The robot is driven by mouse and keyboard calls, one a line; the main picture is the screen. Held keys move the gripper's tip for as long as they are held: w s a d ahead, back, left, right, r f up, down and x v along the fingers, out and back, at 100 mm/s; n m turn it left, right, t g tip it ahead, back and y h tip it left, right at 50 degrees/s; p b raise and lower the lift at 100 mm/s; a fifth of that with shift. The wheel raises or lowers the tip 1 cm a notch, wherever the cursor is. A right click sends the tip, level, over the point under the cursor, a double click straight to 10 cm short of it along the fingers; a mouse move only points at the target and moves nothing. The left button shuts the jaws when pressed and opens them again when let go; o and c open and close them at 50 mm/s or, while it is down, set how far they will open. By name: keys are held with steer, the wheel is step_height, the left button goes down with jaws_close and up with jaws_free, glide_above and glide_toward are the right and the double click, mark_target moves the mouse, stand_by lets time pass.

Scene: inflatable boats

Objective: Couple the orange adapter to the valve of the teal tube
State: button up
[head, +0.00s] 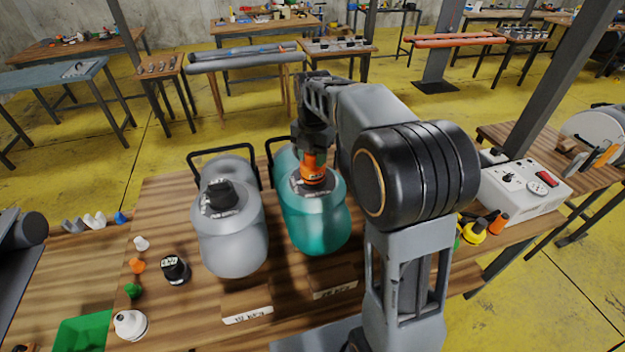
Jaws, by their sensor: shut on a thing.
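The teal tube (318,225) lies on the wooden table in the head view, beside a grey tube (233,240). The orange adapter (313,170) is upright at the valve on top of the teal tube. My gripper (314,150) is shut on the adapter from above. The adapter's lower end meets the valve area, and I cannot tell whether it is coupled or only resting there. The valve itself is hidden under the adapter. The grey tube has a black fitting (220,194) on its top.
A black cap (174,269), a white fitting (131,324) and small coloured pieces lie at the table's left. A white pump box (522,188) with a gauge stands at the right, near yellow and orange adapters (475,232).

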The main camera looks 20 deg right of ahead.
steer(key=shift+f+b, duration=0.55)
steer(key=shift+f, duration=0.25)
stand_by(0.6)
stand_by(0.4)
steer(key=m, duration=0.4)
steer(key=shift+p, duration=0.4)
steer(key=shift+m, duration=0.8)
steer(key=shift+m+p, duration=0.35)
steer(key=shift+m, duration=0.95)
steer(key=m, duration=0.4)
steer(key=shift+p, duration=0.3)
